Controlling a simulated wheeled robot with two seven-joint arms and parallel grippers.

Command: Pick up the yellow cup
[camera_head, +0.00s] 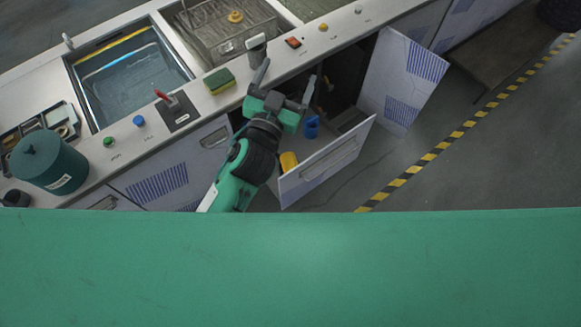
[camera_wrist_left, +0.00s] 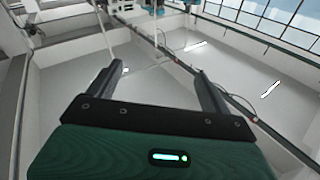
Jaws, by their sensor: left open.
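The yellow cup (camera_head: 288,161) is in the open drawer (camera_head: 328,160) below the counter, towards its left end. A blue cup (camera_head: 311,127) stands further back, to the right of the yellow one. My left gripper (camera_head: 286,82) is open, with its fingers above and beyond the cups, near the counter's front edge. Nothing shows between its fingers. In the left wrist view, the open fingers (camera_wrist_left: 158,82) point up towards walls and windows, and no cup shows there. My right gripper is in neither view.
The counter holds a green and yellow sponge (camera_head: 219,80), a water tank (camera_head: 130,75), a red switch (camera_head: 165,97) and a teal canister (camera_head: 47,163). An open cabinet door (camera_head: 402,78) stands right of the drawer. Grey floor lies beyond it.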

